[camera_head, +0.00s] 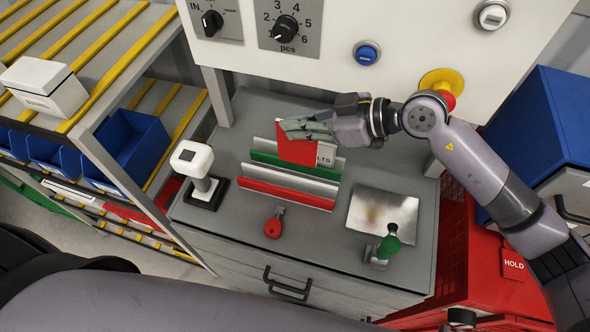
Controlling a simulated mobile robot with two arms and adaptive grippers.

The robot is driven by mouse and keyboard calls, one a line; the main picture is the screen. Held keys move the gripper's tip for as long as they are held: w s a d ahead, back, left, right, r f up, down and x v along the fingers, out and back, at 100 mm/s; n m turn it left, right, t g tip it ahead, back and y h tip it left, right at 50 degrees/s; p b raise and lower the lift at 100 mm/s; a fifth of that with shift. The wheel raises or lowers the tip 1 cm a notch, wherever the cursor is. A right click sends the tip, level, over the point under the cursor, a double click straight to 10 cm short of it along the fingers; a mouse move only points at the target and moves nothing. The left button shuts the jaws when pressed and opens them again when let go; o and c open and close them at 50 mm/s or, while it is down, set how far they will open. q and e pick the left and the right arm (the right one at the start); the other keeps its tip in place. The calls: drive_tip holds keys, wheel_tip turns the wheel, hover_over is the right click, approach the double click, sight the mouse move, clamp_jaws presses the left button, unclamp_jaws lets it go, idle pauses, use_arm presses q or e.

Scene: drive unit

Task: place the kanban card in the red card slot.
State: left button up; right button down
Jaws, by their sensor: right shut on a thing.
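The kanban card (293,151) is red with a white part lettered "LTS". My right gripper (306,131) is shut on its upper edge, from above. The card is upright over the back of the card rack, and its lower edge is hidden behind the green divider (266,159). I cannot tell whether it touches the rack. The rack has a white divider (296,179) in the middle and a red divider (285,193) at the front, marking the red card slot. The red slot looks empty. My left arm crosses the bottom of the view; its gripper is not seen.
On the grey bench top are a white device on a black base (192,157), a red-headed key-like item (273,227), a metal plate (372,211) and a green-knobbed tool (389,246). A control panel (330,40) rises behind. A roller shelf stands left, red crates right.

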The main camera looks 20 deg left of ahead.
wheel_tip(320, 180, down, 7)
drive_tip(key=shift+f+p, duration=0.2)
drive_tip(key=shift+p, duration=0.2)
wheel_tip(320, 180, down, 4)
drive_tip(key=shift+w+f, duration=0.1)
drive_tip(key=shift+f, duration=0.1)
wheel_tip(320, 180, down, 4)
drive_tip(key=shift+r, duration=0.1)
drive_tip(key=c, duration=1.8)
unclamp_jaws()
use_arm(q)
drive_tip(key=shift+r, duration=0.55)
use_arm(e)
drive_tip(key=shift+d, duration=0.1)
use_arm(q)
wheel_tip(320, 180, down, 2)
drive_tip(key=shift+f+b, duration=0.2)
drive_tip(key=shift+b, duration=1.05)
use_arm(e)
approach(290, 160)
drive_tip(key=d+f, duration=0.3)
drive_tip(key=shift+w+d, duration=0.2)
